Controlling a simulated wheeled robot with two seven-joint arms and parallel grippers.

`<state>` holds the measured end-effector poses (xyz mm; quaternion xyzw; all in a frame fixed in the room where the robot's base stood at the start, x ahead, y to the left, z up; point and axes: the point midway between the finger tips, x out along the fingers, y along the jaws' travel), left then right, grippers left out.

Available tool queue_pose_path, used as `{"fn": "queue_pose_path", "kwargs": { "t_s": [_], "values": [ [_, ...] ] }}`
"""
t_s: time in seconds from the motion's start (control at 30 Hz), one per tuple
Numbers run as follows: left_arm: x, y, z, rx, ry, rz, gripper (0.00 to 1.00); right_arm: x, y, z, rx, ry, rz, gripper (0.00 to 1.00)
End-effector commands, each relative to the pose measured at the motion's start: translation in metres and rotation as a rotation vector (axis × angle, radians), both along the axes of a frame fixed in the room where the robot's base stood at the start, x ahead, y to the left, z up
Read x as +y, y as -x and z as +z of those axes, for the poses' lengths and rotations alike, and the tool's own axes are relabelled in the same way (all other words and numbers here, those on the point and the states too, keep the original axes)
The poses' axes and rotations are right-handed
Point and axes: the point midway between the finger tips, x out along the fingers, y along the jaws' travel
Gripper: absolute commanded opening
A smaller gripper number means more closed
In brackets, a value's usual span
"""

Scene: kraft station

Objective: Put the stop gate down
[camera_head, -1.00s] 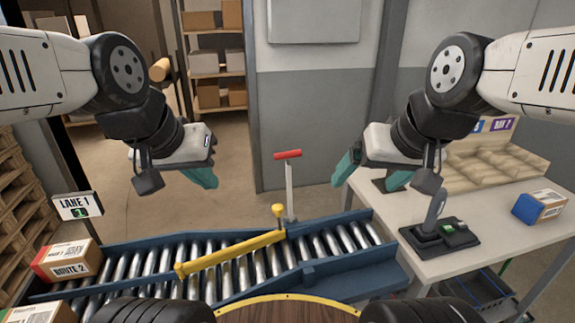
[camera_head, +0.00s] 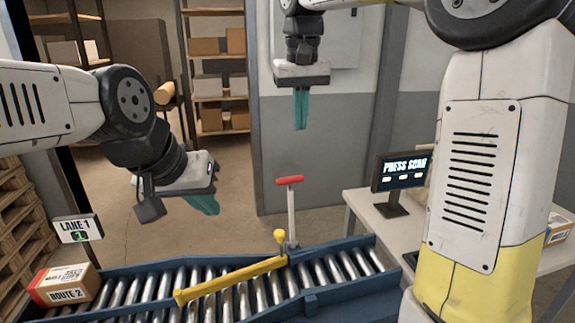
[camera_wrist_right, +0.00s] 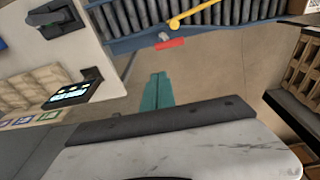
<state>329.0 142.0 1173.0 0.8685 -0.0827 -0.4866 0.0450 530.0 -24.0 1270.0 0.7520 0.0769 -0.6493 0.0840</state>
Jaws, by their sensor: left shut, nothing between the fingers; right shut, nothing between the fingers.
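The stop gate has a red-topped upright lever (camera_head: 290,200) standing behind the roller conveyor (camera_head: 130,287). A yellow bar (camera_head: 225,266) with a yellow knob lies slantwise across the rollers. In the right wrist view the red handle (camera_wrist_right: 171,43) shows beyond my fingertips, with part of the yellow bar (camera_wrist_right: 190,15). My right gripper (camera_head: 300,125) is shut and empty, pointing down above and behind the red handle, apart from it; its teal fingers (camera_wrist_right: 157,80) are together. My left gripper (camera_head: 207,210) is shut and empty, left of the lever above the conveyor's far side.
A ROUTE 2 box (camera_head: 65,286) sits at the conveyor's left end by the LANE 1 sign (camera_head: 77,229). A PRESS SCAN screen (camera_head: 402,172) stands on the table at right, partly hidden by my right arm. Open floor lies behind the conveyor.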

Motion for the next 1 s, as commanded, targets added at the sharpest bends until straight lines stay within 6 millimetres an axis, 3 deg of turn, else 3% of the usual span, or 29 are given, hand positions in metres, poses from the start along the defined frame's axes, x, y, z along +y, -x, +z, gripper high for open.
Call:
{"fn": "queue_pose_path", "kwargs": {
  "t_s": [0.1,0.3,0.77,1.0],
  "values": [
    [0.0,0.0,0.0,0.0,0.0,0.0,0.0,0.022,-0.02,-0.004,0.038,0.027,0.005,0.0],
    [0.0,0.0,0.0,0.0,0.0,0.0,0.0,0.041,-0.035,-0.008,0.07,0.052,0.003,0.0],
    [0.0,0.0,0.0,0.0,0.0,0.0,0.0,0.044,-0.038,-0.01,0.077,0.058,0.0,0.0],
    [0.0,0.0,0.0,0.0,0.0,0.0,0.0,0.042,-0.038,-0.037,0.08,0.059,0.001,0.0]
  ]
}}
